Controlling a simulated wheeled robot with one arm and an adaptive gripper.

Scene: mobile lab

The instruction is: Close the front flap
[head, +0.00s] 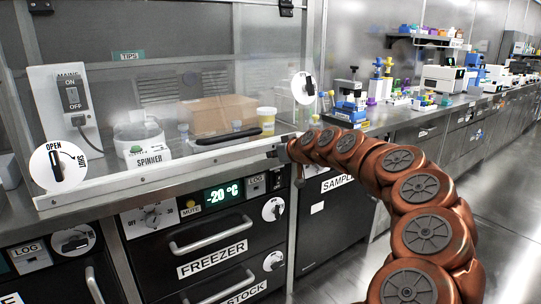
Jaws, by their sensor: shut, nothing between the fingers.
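The front flap looks like the clear panel (215,95) across the front of the bench enclosure. A black bar handle (236,136) sits low on it, just above a pale strip (170,172) along the bench front. Whether the flap is fully down or latched is hard to tell. My gripper (274,153) is shut and empty, at the right end of the strip, right of and slightly below the handle. Contact cannot be made out.
A second round knob (303,87) is at right. Below are freezer drawers (212,258) with bar handles. The floor (510,230) at right is clear.

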